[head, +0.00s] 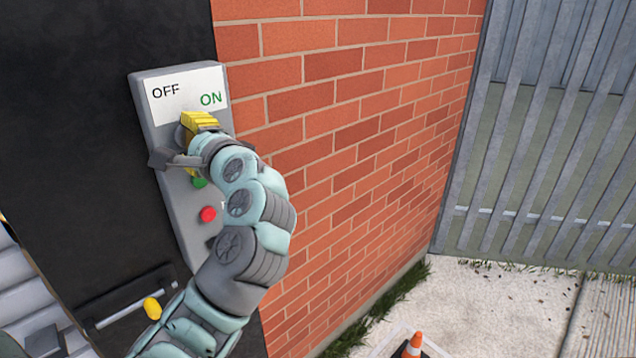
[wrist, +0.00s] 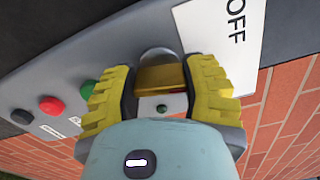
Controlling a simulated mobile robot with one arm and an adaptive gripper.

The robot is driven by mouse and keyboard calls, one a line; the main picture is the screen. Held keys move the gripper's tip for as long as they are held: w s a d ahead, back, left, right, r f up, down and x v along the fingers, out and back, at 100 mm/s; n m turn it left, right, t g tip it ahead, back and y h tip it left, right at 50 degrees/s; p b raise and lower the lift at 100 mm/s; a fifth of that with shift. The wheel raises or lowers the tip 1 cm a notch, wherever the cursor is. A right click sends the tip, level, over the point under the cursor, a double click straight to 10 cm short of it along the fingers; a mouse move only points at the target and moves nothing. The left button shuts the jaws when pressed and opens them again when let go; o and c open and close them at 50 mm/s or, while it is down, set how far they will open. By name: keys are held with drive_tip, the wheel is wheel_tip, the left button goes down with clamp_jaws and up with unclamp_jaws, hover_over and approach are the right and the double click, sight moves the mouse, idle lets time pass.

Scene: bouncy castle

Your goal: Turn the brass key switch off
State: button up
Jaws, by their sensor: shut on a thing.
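A grey control box (head: 148,118) is on a black panel beside a brick wall. Its white label (head: 185,93) reads OFF at left and ON at right in green. The brass key switch is hidden behind my gripper in the head view; in the wrist view the brass key (wrist: 160,77) shows between the yellow finger pads. My gripper (head: 198,124) is at the switch below the label, and it also shows in the wrist view (wrist: 160,100), shut on the brass key. Which way the key points cannot be told clearly.
Below the key are a green button (head: 200,182) and a red button (head: 208,214); a black button (wrist: 22,116) shows in the wrist view. The brick wall (head: 350,110) stands close at right. A metal fence (head: 550,170) and an orange cone (head: 413,345) are farther off.

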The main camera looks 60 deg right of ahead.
drive_tip(key=shift+f+n+b, duration=0.1)
drive_tip(key=shift+n+b, duration=1.1)
drive_tip(key=shift+b, duration=0.25)
drive_tip(key=o, duration=1.2)
drive_tip(key=v, duration=1.2)
drive_tip(key=shift+s, duration=0.1)
